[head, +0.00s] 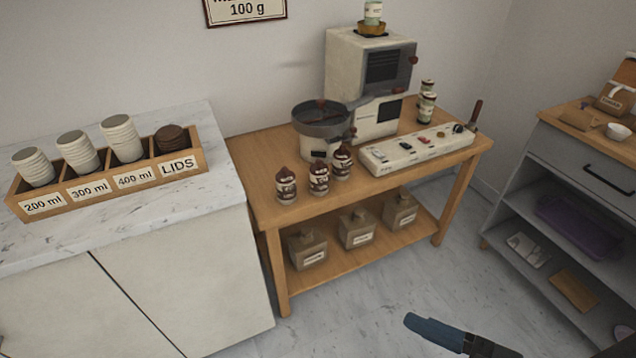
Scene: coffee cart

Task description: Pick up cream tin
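No label in view can be read as cream, so I cannot tell for sure which thing is the cream tin. Two small tins with pale labels and dark lids, the front tin (426,107) and the rear tin (427,87), stand at the right of the coffee machine on the wooden table. A similar tin (373,12) sits on top of the machine. My gripper (436,332) shows only partly at the bottom edge, with a blue-tipped finger over the floor, well apart from the table. Its opening is not clear.
The wooden table (262,185) holds the coffee machine (343,82), a round pan (322,121), a pale control strip (420,148) and several brown-capped bottles (319,180). Jars (357,229) stand on its lower shelf. A cup rack (107,188) is left, a grey shelf unit (575,160) right. The floor between is clear.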

